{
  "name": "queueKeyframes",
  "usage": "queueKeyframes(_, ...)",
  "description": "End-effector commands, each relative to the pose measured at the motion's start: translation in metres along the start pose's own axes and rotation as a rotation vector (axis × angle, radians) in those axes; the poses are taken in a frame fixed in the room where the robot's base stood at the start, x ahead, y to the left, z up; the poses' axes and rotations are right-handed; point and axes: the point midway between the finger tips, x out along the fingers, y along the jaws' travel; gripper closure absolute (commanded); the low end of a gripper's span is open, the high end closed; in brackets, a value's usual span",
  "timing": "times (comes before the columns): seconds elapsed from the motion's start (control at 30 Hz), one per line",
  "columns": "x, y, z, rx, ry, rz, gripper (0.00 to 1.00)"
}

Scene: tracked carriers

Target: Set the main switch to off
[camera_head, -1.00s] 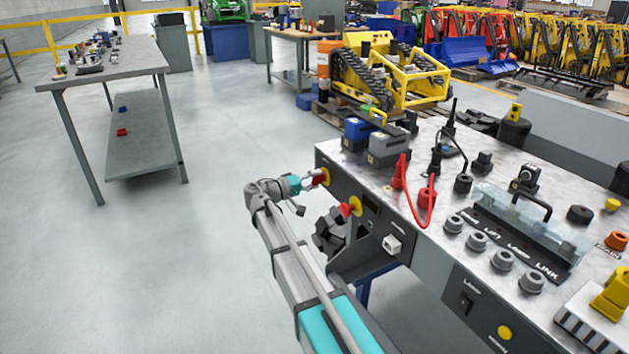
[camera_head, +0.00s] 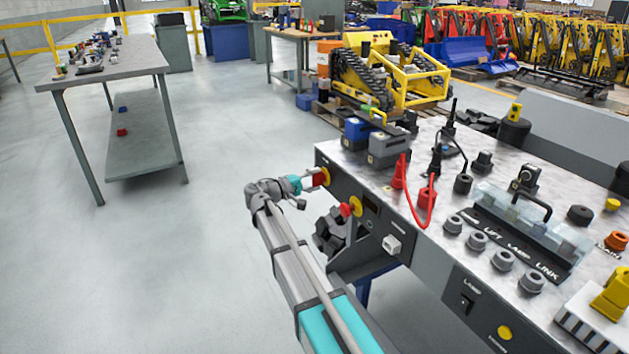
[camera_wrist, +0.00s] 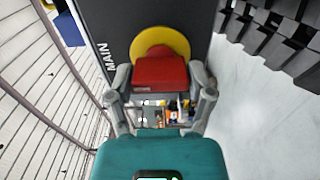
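The main switch is a red knob on a round yellow plate (camera_head: 325,176), at the left end of the bench's dark front panel. In the wrist view the red knob (camera_wrist: 160,72) sits beside the word MAIN, which runs sideways up the panel. My gripper (camera_head: 312,181) is at the switch. In the wrist view its two fingers (camera_wrist: 161,80) flank the knob closely and appear to touch its sides. The knob's marking and exact set position cannot be read.
A second red knob on yellow (camera_head: 351,207) and a white socket (camera_head: 392,245) are on the same panel, right of my gripper. The bench top (camera_head: 462,150) carries blue and grey blocks, red leads and several grey knobs. Open floor (camera_head: 215,250) lies left of my arm.

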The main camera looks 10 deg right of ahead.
Motion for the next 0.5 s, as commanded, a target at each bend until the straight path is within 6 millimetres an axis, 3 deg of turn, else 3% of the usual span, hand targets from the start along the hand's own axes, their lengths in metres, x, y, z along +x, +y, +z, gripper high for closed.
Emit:
queueKeyframes(0.03,0.0001,0.0,-0.0003,0.0,0.0,0.0,0.18)
queueKeyframes(0.13,-0.0002,-0.0001,0.0,0.001,-0.001,-0.001,0.0)
queueKeyframes(0.5,-0.001,-0.0003,0.0006,0.001,-0.001,-0.001,0.0)
